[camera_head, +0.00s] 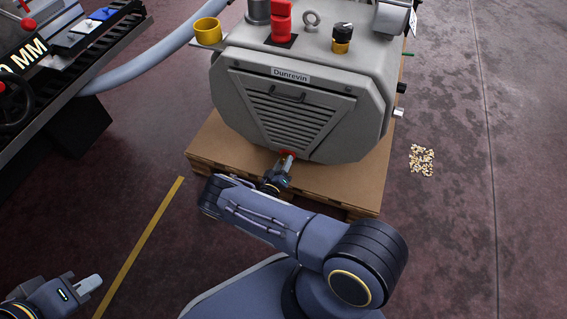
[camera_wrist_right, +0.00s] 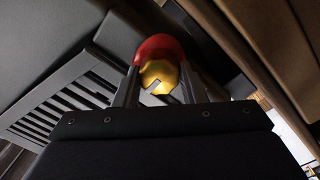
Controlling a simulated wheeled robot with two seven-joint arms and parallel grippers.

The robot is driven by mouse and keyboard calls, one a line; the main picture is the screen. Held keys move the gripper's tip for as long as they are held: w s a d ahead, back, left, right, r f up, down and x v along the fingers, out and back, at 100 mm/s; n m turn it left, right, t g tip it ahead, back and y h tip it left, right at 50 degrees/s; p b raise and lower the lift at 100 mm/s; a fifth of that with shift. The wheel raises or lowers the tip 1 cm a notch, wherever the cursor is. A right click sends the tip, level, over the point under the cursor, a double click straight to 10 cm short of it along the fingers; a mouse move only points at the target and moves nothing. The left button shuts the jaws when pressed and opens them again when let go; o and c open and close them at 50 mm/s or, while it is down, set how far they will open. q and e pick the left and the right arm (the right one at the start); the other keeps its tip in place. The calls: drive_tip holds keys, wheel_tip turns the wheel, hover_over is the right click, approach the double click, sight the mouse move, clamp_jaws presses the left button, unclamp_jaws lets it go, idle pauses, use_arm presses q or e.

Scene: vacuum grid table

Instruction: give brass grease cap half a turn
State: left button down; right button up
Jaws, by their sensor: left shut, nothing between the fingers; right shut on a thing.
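The brass grease cap (camera_wrist_right: 161,74) shows as a gold, notched piece between the fingers of my right gripper (camera_wrist_right: 158,88) in the right wrist view. A red collar (camera_wrist_right: 158,47) curves around its far side. In the head view, my right gripper (camera_head: 285,164) is at the low front edge of the grey machine (camera_head: 225,85), where a bit of red shows. The cap itself is hidden there. The right fingers are shut on the cap from both sides. My left gripper (camera_head: 90,284) is shut and empty at the lower left, away from the machine.
The machine stands on a wooden pallet (camera_head: 215,145). On top are a yellow cup (camera_head: 207,30), a red fitting (camera_head: 281,22) and a black-and-yellow knob (camera_head: 342,38). A grey hose (camera_head: 140,75) runs left. Small pale bits (camera_head: 422,160) lie on otherwise open floor at right.

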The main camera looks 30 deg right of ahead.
idle(0.3)
drive_tip(key=o, duration=1)
drive_tip(key=shift+a, duration=0.1)
drive_tip(key=v, duration=0.7)
drive_tip(key=shift+s+a, duration=0.3)
